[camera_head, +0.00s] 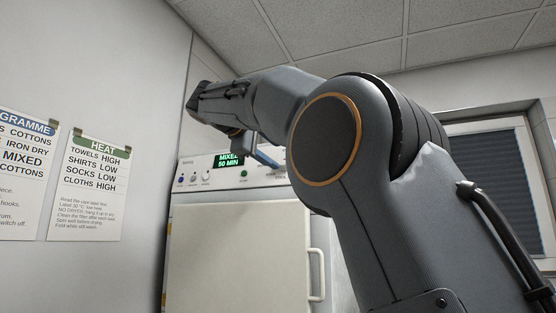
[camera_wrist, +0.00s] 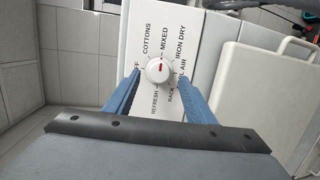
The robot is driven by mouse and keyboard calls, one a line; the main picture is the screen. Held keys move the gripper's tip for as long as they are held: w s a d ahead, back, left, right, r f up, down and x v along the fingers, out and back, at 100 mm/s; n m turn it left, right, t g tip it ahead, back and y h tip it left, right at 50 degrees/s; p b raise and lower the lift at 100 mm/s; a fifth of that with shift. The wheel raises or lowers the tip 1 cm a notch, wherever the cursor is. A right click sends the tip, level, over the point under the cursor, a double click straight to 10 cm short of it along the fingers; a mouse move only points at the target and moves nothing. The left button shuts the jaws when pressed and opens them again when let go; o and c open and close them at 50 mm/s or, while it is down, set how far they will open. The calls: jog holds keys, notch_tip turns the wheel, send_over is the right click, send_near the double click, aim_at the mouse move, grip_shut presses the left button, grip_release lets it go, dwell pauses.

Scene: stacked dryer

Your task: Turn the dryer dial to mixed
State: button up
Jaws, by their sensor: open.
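The white dryer (camera_head: 235,225) stands behind my arm in the head view. Its lit display (camera_head: 229,161) reads "MIXED 50 MIN". In the wrist view the round white dial (camera_wrist: 160,69) sits on the panel, with its red mark pointing up towards the MIXED label (camera_wrist: 165,40). COTTONS, IRON DRY, AIR, RACK and REFRESH labels stand around it. My gripper (camera_wrist: 159,77) is open, its blue fingers on either side of the dial with small gaps visible. In the head view my arm hides the dial, and a blue finger (camera_head: 266,158) shows at the panel.
The dryer's closed door has a white handle (camera_head: 317,274) at its right edge. Two printed notices (camera_head: 90,186) hang on the left wall. A window with a dark blind (camera_head: 492,185) is at the right. Grey tiles (camera_wrist: 50,60) show left of the panel in the wrist view.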

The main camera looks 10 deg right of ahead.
jog(key=v, duration=0.3)
jog(key=shift+s+a, duration=0.15)
jog(key=shift+a, duration=0.05)
dwell(0.4)
